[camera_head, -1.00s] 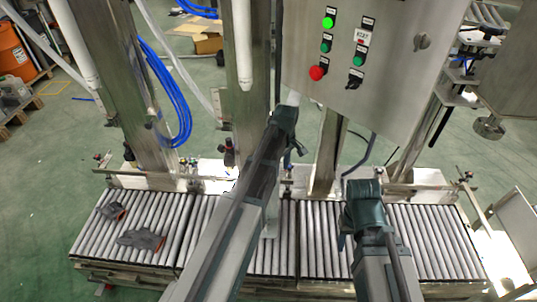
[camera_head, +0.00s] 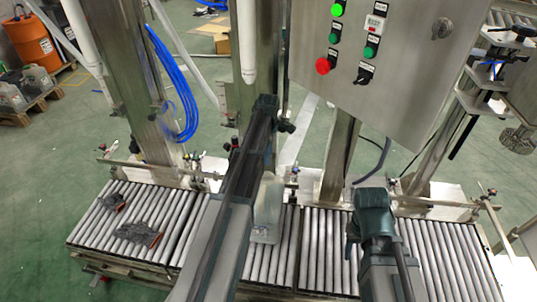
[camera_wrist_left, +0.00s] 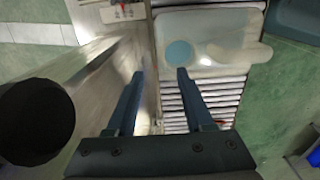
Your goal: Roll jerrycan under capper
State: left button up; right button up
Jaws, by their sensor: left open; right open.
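A translucent jerrycan (camera_head: 267,208) stands on the roller conveyor, partly hidden behind my left arm in the head view. In the left wrist view the jerrycan (camera_wrist_left: 222,38) shows from above, with a round light-blue spot at its left end. My left gripper (camera_wrist_left: 155,75) is open, with its fingers at the jerrycan's left end and nothing seen between them; contact cannot be told. In the head view my left gripper (camera_head: 274,116) is above and beyond the conveyor. My right gripper (camera_head: 352,238) is open over the conveyor, right of the jerrycan.
The roller conveyor (camera_head: 325,250) runs left to right. Two dark gloves (camera_head: 133,233) lie on its left part. A control cabinet (camera_head: 400,75) with lit buttons and steel posts stand behind it. An orange drum (camera_head: 30,45) and canisters on a pallet are far left.

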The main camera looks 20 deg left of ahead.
aim_at(268, 175)
pick_arm(q)
notch_tip(268, 175, down, 13)
jog(key=b, duration=1.2)
jog(key=shift+r, duration=0.1)
grip_shut()
jog(key=shift+s+r, duration=0.1)
dwell(0.6)
